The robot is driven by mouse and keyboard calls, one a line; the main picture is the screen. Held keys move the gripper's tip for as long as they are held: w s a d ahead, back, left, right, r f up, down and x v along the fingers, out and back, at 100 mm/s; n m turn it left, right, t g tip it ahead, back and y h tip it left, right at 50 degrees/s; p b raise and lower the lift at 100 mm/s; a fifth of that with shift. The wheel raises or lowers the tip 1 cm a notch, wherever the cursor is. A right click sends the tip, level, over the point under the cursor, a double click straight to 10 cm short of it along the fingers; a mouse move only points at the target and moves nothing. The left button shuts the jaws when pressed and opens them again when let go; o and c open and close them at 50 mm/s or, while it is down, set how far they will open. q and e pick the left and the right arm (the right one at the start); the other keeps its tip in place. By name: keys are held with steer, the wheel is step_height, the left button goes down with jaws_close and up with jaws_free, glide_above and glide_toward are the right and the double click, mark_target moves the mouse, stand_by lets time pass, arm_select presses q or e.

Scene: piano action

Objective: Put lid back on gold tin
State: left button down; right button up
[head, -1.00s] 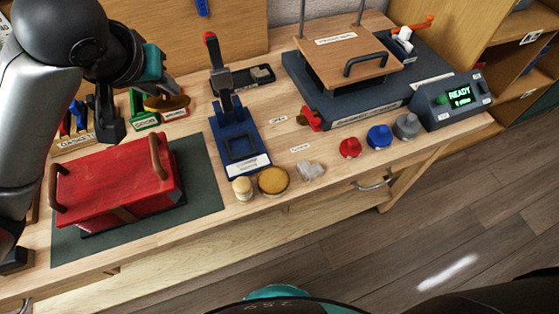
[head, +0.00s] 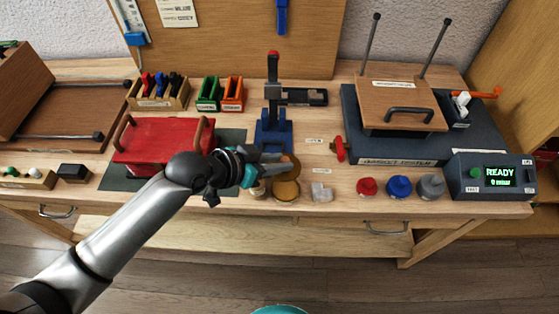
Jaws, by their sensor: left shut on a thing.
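My left gripper (head: 277,166) reaches in from the left, just behind and above the tin. It is shut on a round brown-gold lid (head: 292,164), which is partly hidden by the fingers. The lid appears tilted and behind the tin's top; whether they touch is hard to tell. My right gripper is not in view.
A blue press (head: 273,133) stands just behind the lid. A red box (head: 155,142) sits on a dark mat to the left.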

arm_select(q)
steer(key=shift+s+d+f+h, duration=0.2)
steer(key=shift+s+f+h, duration=0.15)
steer(key=shift+f, duration=0.6)
steer(key=shift+f+b, duration=0.45)
step_height(320, 180, down, 3)
steer(key=b, duration=0.3)
steer(key=shift+f+b, duration=0.85)
steer(key=shift+f, duration=0.2)
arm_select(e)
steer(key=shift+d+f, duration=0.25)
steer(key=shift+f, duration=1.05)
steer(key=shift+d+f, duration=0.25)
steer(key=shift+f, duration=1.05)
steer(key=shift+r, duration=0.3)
arm_select(q)
steer(key=shift+s+f+p, duration=0.1)
steer(key=shift+f+p, duration=0.05)
steer(key=shift+p, duration=0.15)
steer(key=c, duration=0.6)
jaws_free()
